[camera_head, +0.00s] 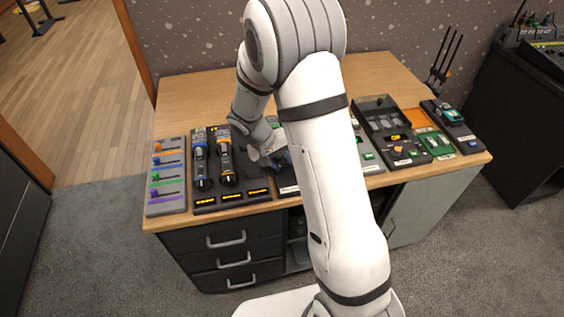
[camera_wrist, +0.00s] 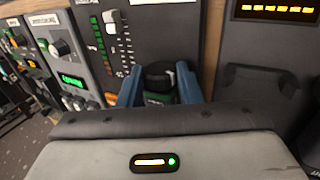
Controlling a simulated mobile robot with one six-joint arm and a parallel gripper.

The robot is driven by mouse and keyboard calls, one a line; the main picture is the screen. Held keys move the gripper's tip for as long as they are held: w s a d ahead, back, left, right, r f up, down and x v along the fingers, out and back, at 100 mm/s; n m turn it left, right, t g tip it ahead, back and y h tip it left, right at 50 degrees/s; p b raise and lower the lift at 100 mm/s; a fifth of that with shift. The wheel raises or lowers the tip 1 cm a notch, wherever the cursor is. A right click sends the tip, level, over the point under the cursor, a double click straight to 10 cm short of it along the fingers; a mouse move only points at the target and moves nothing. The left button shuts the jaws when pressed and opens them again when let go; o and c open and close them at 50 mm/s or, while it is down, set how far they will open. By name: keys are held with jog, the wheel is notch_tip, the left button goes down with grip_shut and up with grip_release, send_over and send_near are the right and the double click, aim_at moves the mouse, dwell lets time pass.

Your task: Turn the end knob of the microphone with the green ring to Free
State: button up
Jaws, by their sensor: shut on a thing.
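My gripper (camera_wrist: 159,82) shows in the wrist view, with its two blue fingers on either side of a black round knob (camera_wrist: 158,72) and shut on it. A green band (camera_wrist: 156,98) shows just below the knob, between the fingers, so this looks like the end of the green-ringed microphone. The pointer and label of the knob cannot be read. In the head view my gripper (camera_head: 281,160) is low over the tray beside the orange-ringed microphone, and my arm hides most of the green-ringed one.
A blue-ringed microphone (camera_head: 201,165) and an orange-ringed microphone (camera_head: 226,162) lie in the dark tray to the left. A grey fader panel (camera_head: 166,204) stands at the table's left end. Several control boxes, including one with a green top (camera_head: 437,144), fill the right side.

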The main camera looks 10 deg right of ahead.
jog(key=o, duration=1)
